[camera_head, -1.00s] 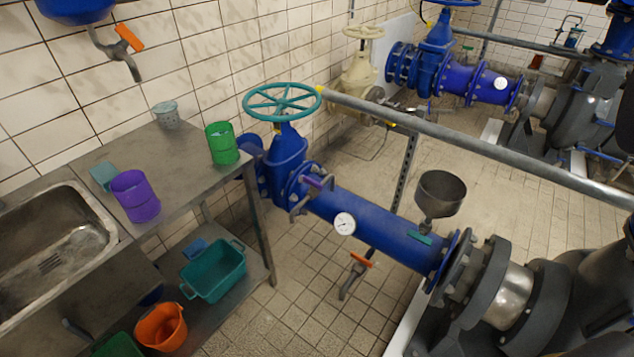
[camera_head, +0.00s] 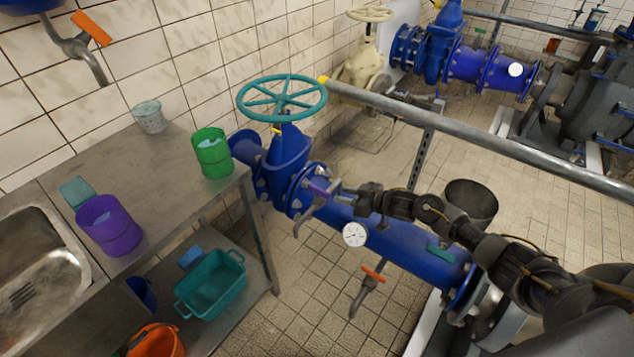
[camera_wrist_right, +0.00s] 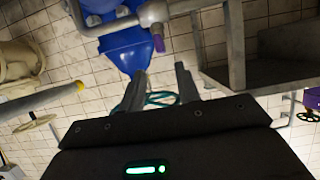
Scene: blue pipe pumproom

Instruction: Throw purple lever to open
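The purple lever (camera_head: 317,189) sits on a small grey valve on the blue pipe (camera_head: 400,245), just below the teal handwheel. My right gripper (camera_head: 337,193) comes in from the right above the pipe, its tips close to the lever in the head view. In the right wrist view the purple lever (camera_wrist_right: 158,42) lies ahead of and roughly between my two parted, empty fingers (camera_wrist_right: 159,70). I cannot tell whether a finger touches it. The lower part of the valve is partly hidden. My left gripper is not in view.
The teal handwheel (camera_head: 283,98) stands behind the lever. A grey rail (camera_head: 480,138) runs above the pipe. A round gauge (camera_head: 354,234) and an orange-handled valve (camera_head: 370,280) are nearby. A metal bench (camera_head: 165,185) with cups stands at the left.

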